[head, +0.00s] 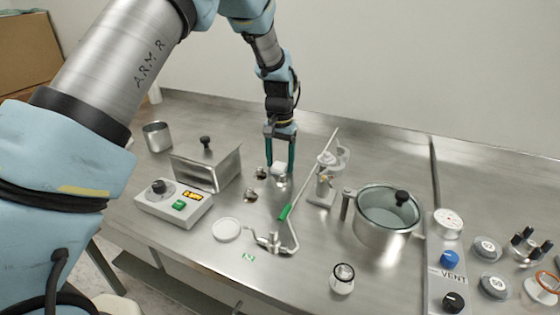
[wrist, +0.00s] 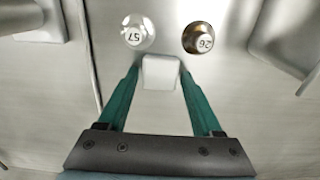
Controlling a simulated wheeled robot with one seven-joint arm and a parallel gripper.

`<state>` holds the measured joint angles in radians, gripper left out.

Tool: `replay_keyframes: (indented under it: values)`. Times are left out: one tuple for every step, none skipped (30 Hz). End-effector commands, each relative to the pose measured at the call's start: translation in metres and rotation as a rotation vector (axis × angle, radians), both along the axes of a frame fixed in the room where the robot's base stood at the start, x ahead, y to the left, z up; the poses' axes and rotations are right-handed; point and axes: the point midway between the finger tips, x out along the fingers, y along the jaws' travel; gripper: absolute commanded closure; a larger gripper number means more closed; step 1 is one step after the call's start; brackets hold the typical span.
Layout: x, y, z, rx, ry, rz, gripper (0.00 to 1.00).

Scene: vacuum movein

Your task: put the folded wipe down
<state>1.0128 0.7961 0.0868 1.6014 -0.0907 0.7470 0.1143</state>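A small white folded wipe (head: 279,167) is between the green fingertips of my gripper (head: 280,160). The wrist view shows the wipe (wrist: 160,73) with a fingertip at each side of it, so my gripper (wrist: 159,70) is shut on it. The wipe is over the steel bench (head: 150,205); I cannot tell whether it touches the bench. Close beyond it in the wrist view are a clear-and-silver round piece marked 57 (wrist: 137,34) and a brass-coloured one marked 26 (wrist: 198,38).
A white control box (head: 165,213) and an open metal tank (head: 222,172) stand to the left. A bent tube with a green sleeve (head: 284,212) and a small stand (head: 322,190) are to the right. A glass-lidded pot (head: 372,232) is further right. A white dish (head: 227,230) lies in front.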

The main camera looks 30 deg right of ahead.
Motion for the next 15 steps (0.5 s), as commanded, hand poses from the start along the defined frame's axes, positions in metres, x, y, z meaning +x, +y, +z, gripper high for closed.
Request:
replay_keyframes:
  values:
    - [0.000, 0.000, 0.000, 0.000, 0.000, 0.000, 0.26]
    - [0.000, 0.000, 0.000, 0.000, 0.000, 0.000, 0.23]
    - [0.000, 0.000, 0.000, 0.000, 0.000, 0.000, 0.19]
    - [0.000, 0.000, 0.000, 0.000, 0.000, 0.000, 0.19]
    - [0.000, 0.000, 0.000, 0.000, 0.000, 0.000, 0.19]
    - [0.000, 0.000, 0.000, 0.000, 0.000, 0.000, 0.19]
    - [0.000, 0.000, 0.000, 0.000, 0.000, 0.000, 0.19]
    - [0.000, 0.000, 0.000, 0.000, 0.000, 0.000, 0.19]
    - [0.000, 0.000, 0.000, 0.000, 0.000, 0.000, 0.19]
    - [0.000, 0.000, 0.001, 0.000, 0.000, 0.000, 0.19]
    - [0.000, 0.000, 0.002, 0.000, 0.000, 0.000, 0.19]
    - [0.000, 0.000, 0.004, 0.000, 0.000, 0.000, 0.19]
    - [0.000, 0.000, 0.005, -0.001, -0.001, 0.000, 0.19]
    - [0.000, 0.000, 0.007, -0.001, -0.001, 0.000, 0.19]
    - [0.000, 0.000, 0.011, -0.002, -0.001, 0.000, 0.19]
